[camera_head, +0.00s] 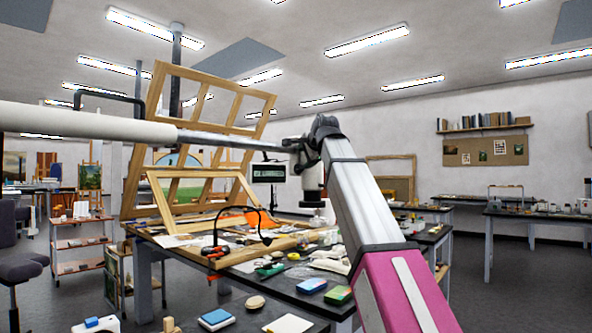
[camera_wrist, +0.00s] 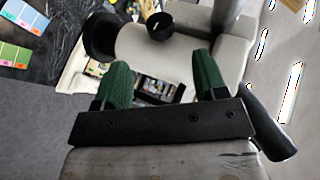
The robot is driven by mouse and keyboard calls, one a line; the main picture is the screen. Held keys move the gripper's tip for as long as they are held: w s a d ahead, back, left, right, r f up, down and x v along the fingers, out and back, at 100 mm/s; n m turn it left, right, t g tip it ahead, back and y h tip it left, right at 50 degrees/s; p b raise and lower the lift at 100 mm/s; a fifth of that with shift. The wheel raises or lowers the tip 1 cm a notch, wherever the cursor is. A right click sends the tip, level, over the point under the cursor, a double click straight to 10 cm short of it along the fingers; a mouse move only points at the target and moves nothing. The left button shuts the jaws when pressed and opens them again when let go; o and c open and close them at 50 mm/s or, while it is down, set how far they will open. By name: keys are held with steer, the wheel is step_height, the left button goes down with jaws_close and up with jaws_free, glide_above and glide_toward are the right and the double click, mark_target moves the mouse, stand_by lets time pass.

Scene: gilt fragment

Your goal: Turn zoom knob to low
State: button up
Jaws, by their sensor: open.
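In the wrist view, my gripper (camera_wrist: 161,76) is open, with two green fingertips set apart and nothing held between them. Beyond the fingertips is a pale microscope body (camera_wrist: 145,48). A small round black knob (camera_wrist: 160,26) sits on it, ahead of the gap between the fingers and apart from them. I cannot read any marking on it. A larger black round part (camera_wrist: 100,36) is at the body's left end. In the head view, the white microscope head (camera_head: 312,180) hangs above the worktable beside my arm, which partly covers it.
The dark worktable (camera_head: 285,283) below holds several small boxes, tools and papers. Wooden frames (camera_head: 200,190) stand at its back left. A long pale horizontal bar (camera_head: 85,122) crosses from the left towards the microscope. Open grey floor (camera_head: 500,280) lies to the right.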

mark_target(299, 166)
steer(key=x, duration=0.9)
steer(key=shift+w+a+f, duration=0.15)
steer(key=shift+w, duration=0.15)
steer(key=shift+c, duration=0.4)
steer(key=c, duration=0.8)
